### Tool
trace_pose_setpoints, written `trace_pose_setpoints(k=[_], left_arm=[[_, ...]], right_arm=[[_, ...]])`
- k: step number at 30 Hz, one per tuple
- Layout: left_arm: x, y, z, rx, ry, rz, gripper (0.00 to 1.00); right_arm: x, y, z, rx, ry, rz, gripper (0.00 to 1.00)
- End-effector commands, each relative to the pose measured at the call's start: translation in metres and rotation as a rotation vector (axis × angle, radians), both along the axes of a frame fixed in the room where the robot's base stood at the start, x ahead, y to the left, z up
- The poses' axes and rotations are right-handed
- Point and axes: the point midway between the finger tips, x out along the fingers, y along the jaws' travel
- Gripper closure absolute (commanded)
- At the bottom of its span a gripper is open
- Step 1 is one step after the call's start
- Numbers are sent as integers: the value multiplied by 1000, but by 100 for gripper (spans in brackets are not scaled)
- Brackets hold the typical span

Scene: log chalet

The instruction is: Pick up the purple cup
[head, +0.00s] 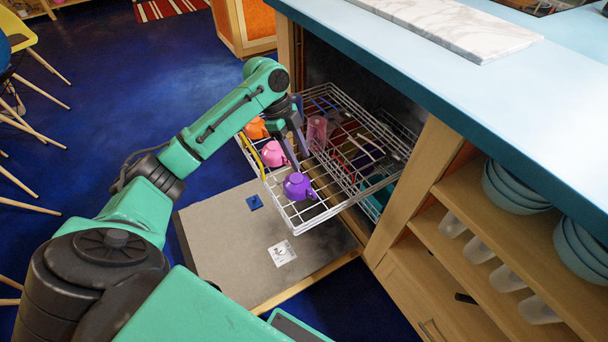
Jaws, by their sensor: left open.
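The purple cup (298,186) sits upside down near the front corner of the upper dishwasher rack (326,214). The rack is pulled out over the lowered dishwasher door (225,240). My left gripper (297,158) points down into the rack, just above and behind the purple cup. Its fingers are open, and I cannot tell whether they touch the cup. My right gripper is not in view.
A pink cup (272,154) and an orange cup (255,128) stand left of my fingers. A clear pinkish tumbler (316,133) is close on their right. Open shelves hold bowls (515,187).

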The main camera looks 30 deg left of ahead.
Motion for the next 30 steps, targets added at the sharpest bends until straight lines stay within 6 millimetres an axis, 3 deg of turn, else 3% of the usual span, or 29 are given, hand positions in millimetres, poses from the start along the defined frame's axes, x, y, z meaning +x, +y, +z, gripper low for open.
trace_pose_setpoints(k=[1, 6, 18, 26, 30], left_arm=[[-2, -6, -16, -2, 6, -3, 51], [-1, -23, -56, -2, 3, -1, 51], [-9, -52, -113, -1, 2, 0, 51], [-9, -54, -118, 1, 0, 0, 51], [-9, -54, -118, 1, 0, 0, 100]], right_arm=[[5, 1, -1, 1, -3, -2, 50], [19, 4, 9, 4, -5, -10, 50], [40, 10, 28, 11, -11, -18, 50], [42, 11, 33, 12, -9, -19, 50], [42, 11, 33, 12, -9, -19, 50]])
